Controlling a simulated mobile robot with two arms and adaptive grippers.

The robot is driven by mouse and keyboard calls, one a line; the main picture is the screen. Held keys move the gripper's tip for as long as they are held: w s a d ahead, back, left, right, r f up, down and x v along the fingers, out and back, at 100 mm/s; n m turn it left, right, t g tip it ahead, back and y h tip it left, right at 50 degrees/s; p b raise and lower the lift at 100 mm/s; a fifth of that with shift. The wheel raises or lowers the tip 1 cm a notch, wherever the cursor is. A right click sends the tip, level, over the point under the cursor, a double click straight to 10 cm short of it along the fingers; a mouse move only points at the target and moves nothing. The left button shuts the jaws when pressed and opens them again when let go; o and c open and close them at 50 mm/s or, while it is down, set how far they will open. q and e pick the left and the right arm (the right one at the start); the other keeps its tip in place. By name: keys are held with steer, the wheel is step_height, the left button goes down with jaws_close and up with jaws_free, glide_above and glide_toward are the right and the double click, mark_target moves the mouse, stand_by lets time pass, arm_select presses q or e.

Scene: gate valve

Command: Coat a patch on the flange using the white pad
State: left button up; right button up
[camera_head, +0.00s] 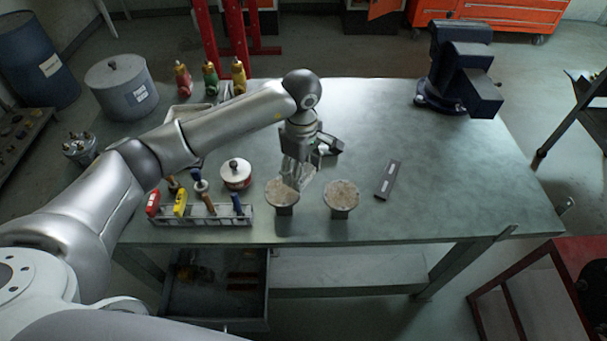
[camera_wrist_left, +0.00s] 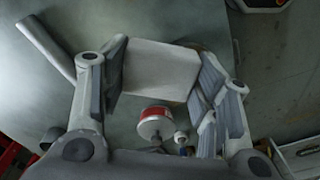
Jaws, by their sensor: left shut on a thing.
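My left gripper (camera_head: 300,182) is at the middle of the table, low over the left one of two round-topped stands. It is shut on the white pad (camera_wrist_left: 160,68), a pale block between the fingers in the left wrist view. The left gripper (camera_wrist_left: 160,85) shows there with a finger on each side of the pad. The left round flange-like top (camera_head: 280,196) is mottled grey-brown and partly behind the fingers. The right round top (camera_head: 341,195) is similar and uncovered. I cannot tell whether the pad touches the left top. My right gripper is not in view.
A red-and-white tin (camera_head: 236,173) and a rack of tools (camera_head: 229,217) stand left of the gripper. A dark bar (camera_head: 388,180) lies to the right. A vise (camera_head: 458,75) is at the back right. The table's right part (camera_head: 470,170) is clear.

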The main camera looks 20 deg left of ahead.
arm_select(q)
steer(key=shift+s+a+r+p, duration=0.1)
steer(key=shift+r+p, duration=0.05)
steer(key=shift+r, duration=0.35)
steer(key=shift+s+a+r+p, duration=0.1)
steer(key=shift+r+p, duration=0.05)
steer(key=shift+r, duration=0.35)
step_height(320, 180, up, 2)
steer(key=shift+w+d+r+p, duration=0.1)
steer(key=shift+w+d+p, duration=0.05)
steer(key=shift+p, duration=0.3)
steer(key=shift+r, duration=0.55)
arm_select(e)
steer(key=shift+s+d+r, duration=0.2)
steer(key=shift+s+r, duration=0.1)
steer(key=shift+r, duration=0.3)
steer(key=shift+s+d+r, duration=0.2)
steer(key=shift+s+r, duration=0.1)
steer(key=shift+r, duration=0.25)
